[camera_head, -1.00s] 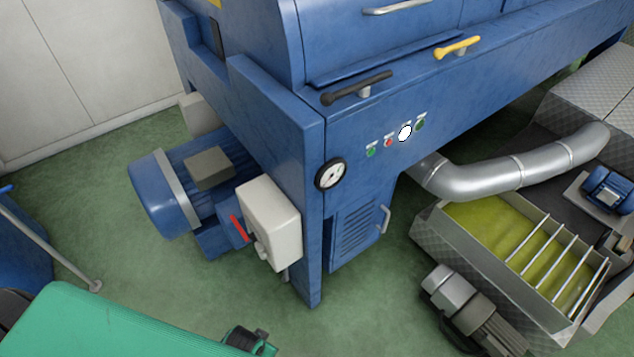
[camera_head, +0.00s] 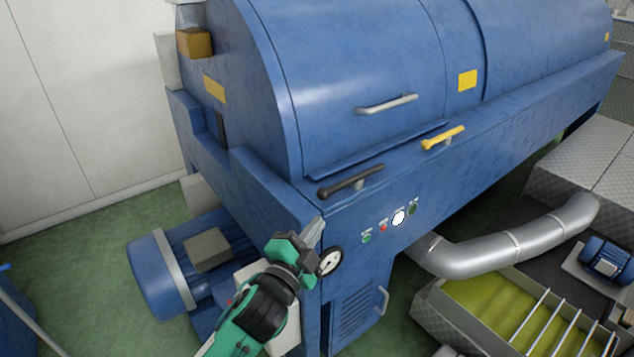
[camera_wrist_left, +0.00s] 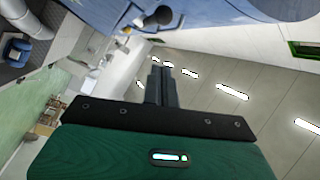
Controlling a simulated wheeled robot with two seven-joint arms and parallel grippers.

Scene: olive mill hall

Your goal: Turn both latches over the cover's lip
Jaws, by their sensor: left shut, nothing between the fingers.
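The blue cover (camera_head: 350,75) is down on the machine, its lip (camera_head: 395,140) running along the lower front edge. The black latch (camera_head: 350,181) and the yellow latch (camera_head: 443,138) sit on the ledge in front of the lip. Both handles lie roughly along the lip rather than across it. My left gripper (camera_head: 316,231) is shut and empty, below and left of the black latch and apart from it. In the left wrist view its fingers (camera_wrist_left: 162,82) are together, with a dark round knob (camera_wrist_left: 163,15) beyond them. My right gripper is out of view.
A pressure gauge (camera_head: 329,261) is close beside my left gripper. Buttons (camera_head: 398,218) and a silver pipe (camera_head: 520,240) are to the right. A blue motor (camera_head: 165,270) stands at the left. A grey handle (camera_head: 387,104) sticks out from the cover.

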